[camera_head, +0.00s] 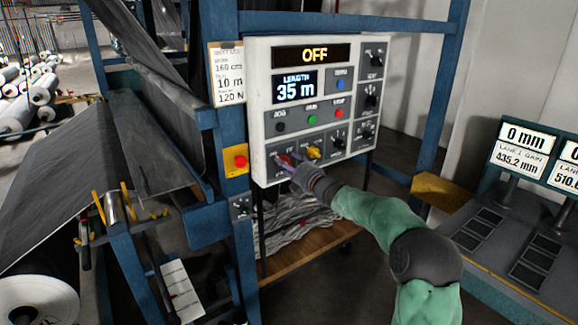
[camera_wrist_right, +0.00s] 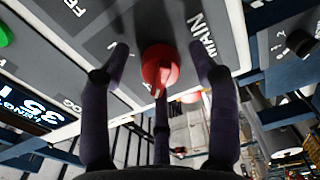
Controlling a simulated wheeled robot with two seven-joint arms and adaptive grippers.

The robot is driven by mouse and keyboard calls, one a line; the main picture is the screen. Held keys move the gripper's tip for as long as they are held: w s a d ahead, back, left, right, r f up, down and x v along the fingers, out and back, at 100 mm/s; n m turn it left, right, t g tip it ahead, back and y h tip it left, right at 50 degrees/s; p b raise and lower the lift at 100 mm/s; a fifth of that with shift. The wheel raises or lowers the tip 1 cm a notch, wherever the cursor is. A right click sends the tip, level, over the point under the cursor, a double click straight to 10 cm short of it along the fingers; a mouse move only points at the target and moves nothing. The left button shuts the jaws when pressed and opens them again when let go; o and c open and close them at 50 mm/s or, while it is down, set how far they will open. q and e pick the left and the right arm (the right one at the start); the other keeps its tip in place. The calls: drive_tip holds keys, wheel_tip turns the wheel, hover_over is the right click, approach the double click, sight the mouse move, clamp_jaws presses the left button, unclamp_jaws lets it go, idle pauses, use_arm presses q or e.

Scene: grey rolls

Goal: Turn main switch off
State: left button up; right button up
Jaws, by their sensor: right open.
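The main switch (camera_head: 284,159) is a red knob at the lower left of the white control panel (camera_head: 261,110). In the wrist view the red main switch (camera_wrist_right: 158,66) stands on a grey plate beside the word MAIN. My right gripper (camera_head: 286,166) is at the panel's lower left, in front of the switch and partly covering it. In the wrist view my right gripper (camera_wrist_right: 160,62) is open, with its dark fingers spread around the knob; I cannot tell whether any finger touches it. The panel's top display (camera_head: 300,54) reads OFF. My left gripper is not in view.
A yellow knob (camera_head: 313,152) sits close to the right of the main switch. A red button on a yellow box (camera_head: 236,160) is left of the panel. Blue frame posts flank the panel. A console with screens (camera_head: 522,146) stands at the right.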

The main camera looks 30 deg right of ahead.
drive_tip(key=s, duration=1.2)
drive_tip(key=shift+d, duration=0.45)
drive_tip(key=s+a+f+m+g, duration=0.15)
drive_tip(key=a+f+m, duration=0.35)
drive_tip(key=f, duration=0.7)
drive_tip(key=a+f+m+g+y, duration=0.1)
drive_tip(key=a+f+m+g, duration=0.2)
drive_tip(key=a+f, duration=0.65)
drive_tip(key=a+f+m+g, duration=0.3)
drive_tip(key=f+m, duration=0.1)
drive_tip(key=f, duration=1)
drive_tip(key=s+a+f+m+g, duration=0.3)
drive_tip(key=s+a+f, duration=0.3)
drive_tip(key=s, duration=0.4)
drive_tip(key=s+a+f+m+g+y, duration=0.1)
drive_tip(key=s+a+f+m+g, duration=0.2)
drive_tip(key=s+a+f, duration=0.3)
drive_tip(key=s+a+f+m+g, duration=0.3)
drive_tip(key=s+a+f, duration=0.3)
drive_tip(key=s, duration=0.8)
wheel_tip(320, 180, down, 2)
drive_tip(key=shift+f+g+y, duration=0.15)
drive_tip(key=shift+g+y, duration=0.25)
drive_tip(key=shift+g, duration=0.15)
